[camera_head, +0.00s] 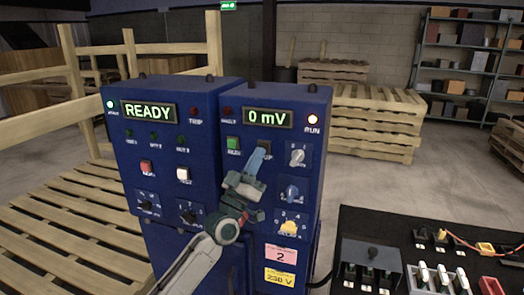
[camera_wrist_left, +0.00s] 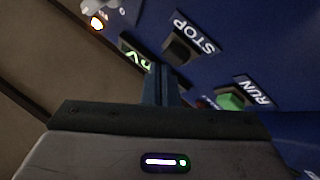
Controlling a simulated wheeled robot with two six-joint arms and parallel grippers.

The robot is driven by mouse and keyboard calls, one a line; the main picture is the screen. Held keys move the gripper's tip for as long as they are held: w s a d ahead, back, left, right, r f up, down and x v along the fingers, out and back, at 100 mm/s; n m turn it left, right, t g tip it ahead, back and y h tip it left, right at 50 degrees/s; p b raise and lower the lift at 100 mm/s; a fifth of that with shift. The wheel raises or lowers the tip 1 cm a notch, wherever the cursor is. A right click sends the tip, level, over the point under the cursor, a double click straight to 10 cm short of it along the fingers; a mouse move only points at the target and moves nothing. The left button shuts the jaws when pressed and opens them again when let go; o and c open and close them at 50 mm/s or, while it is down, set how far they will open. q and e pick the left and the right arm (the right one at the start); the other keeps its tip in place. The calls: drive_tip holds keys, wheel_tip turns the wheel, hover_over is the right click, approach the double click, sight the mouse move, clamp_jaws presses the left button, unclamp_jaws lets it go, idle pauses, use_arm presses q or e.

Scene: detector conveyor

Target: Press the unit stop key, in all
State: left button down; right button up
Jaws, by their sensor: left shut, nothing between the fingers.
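The unit stop key (camera_wrist_left: 179,50) is a dark key beside a STOP label (camera_wrist_left: 195,31) on the right blue control cabinet (camera_head: 313,175). In the head view my left gripper (camera_head: 258,154) covers the key and most of its label. The gripper is shut and empty, its fingers pointing at the panel. In the left wrist view the fingertips (camera_wrist_left: 160,72) are close to the key, just to its lower left; I cannot tell whether they touch the panel. The display (camera_head: 268,118) reads 0 mV, and the RUN lamp (camera_head: 312,119) glows. My right gripper is out of view.
The green RUN key (camera_head: 233,144) is left of the gripper and also shows in the left wrist view (camera_wrist_left: 231,101). Knobs (camera_head: 297,156) are on the right. The left cabinet (camera_head: 150,195) shows READY. A black bench (camera_head: 400,222) with parts stands at right.

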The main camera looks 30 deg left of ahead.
use_arm(q)
drive_tip(key=shift+w+a+b, duration=0.1)
drive_tip(key=shift+w+b, duration=0.25)
drive_tip(key=shift+w, duration=0.2)
idle(0.8)
idle(0.3)
drive_tip(key=shift+s+d+p, duration=0.2)
drive_tip(key=shift+s+p, duration=0.7)
drive_tip(key=s+p, duration=0.2)
drive_tip(key=s+d+p, duration=0.1)
drive_tip(key=s+p, duration=0.1)
drive_tip(key=shift+s+d, duration=0.1)
drive_tip(key=shift+s, duration=0.3)
drive_tip(key=shift+f, duration=0.1)
